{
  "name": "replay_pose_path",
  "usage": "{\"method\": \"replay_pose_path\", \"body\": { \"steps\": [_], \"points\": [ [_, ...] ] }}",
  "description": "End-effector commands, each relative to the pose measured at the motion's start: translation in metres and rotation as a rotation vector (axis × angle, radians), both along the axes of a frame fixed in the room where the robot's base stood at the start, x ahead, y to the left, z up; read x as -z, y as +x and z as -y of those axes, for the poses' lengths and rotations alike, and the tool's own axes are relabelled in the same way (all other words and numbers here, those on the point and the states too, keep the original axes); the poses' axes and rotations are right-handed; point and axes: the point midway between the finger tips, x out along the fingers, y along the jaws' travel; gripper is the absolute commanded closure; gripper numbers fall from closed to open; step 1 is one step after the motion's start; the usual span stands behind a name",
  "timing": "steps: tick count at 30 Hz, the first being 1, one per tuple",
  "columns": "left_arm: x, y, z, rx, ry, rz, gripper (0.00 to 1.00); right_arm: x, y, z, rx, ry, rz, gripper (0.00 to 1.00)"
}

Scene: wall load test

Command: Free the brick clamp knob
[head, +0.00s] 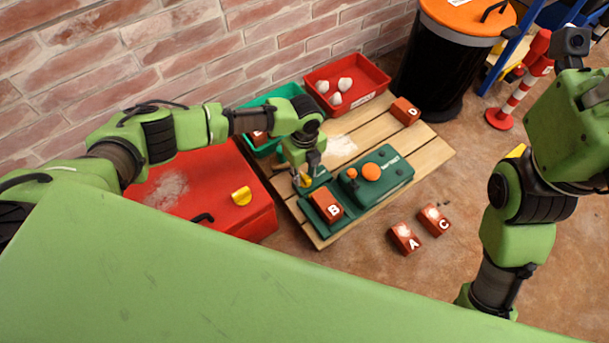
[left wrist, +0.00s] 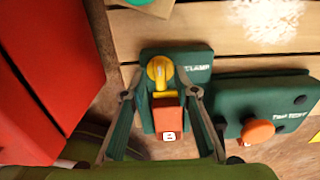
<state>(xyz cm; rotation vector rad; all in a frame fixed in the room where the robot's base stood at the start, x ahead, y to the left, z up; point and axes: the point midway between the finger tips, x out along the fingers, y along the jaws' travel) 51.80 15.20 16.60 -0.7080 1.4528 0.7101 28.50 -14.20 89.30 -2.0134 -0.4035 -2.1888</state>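The green clamp (left wrist: 192,62) sits on the wooden pallet, with a yellow knob (left wrist: 160,70) on it. Brick B (head: 327,205) sits at the clamp, right by the knob; it also shows in the left wrist view (left wrist: 168,117). My left gripper (head: 303,178) is above the clamp, pointing down. In the left wrist view its fingers (left wrist: 160,95) are apart, one on each side of the knob and brick; I see no clear contact. In the head view the gripper partly hides the knob. My right arm is at the right, its fingers not visible.
Next to the clamp is a green pull tester (head: 395,172) with an orange knob (head: 371,172). A red box (head: 195,205) with another yellow knob (head: 241,196) stands left. Bricks A (head: 405,238) and C (head: 434,219) lie on the floor. Green and red bins (head: 374,75) line the wall.

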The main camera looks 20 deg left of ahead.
Motion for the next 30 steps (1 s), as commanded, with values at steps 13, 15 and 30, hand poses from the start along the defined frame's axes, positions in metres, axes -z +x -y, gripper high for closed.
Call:
{"method": "replay_pose_path", "body": {
  "steps": [13,15,30],
  "points": [
    [0.002,0.0,0.0,0.0,0.0,0.0,1.0,-0.001,-0.001,0.0,0.0,0.0,0.004,0.72],
    [0.002,0.0,0.0,0.0,0.0,0.0,1.0,-0.001,-0.001,0.0,0.0,-0.001,0.004,0.72],
    [-0.003,-0.001,0.001,-0.12,-0.001,-0.003,1.0,0.004,0.009,0.002,-0.003,0.002,-0.061,0.72]
  ]
}}
